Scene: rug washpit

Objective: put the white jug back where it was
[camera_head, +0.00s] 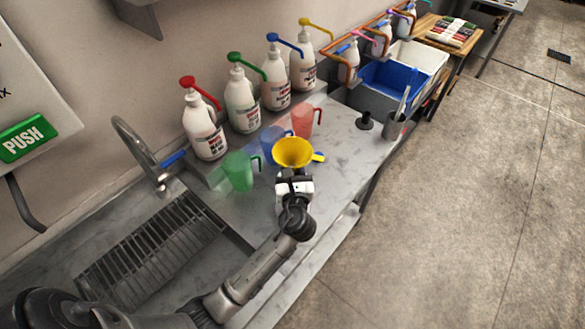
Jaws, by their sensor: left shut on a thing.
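My left gripper (295,176) is shut just below a yellow funnel-shaped piece (293,151), over the counter (340,150). It appears to grip the narrow lower part, which the fingers hide. I cannot make out a white jug. Three see-through jugs stand on the counter just beyond the gripper: a green one (238,171), a blue one (271,139) and a red one (303,121). My right gripper is out of view.
Several white pump bottles, the nearest red-topped (204,133), line the wall. A sink grate (150,250) and tap (140,150) are at left. A small yellow-and-blue item (319,157) lies right of the funnel. A blue bin (393,84) stands farther back.

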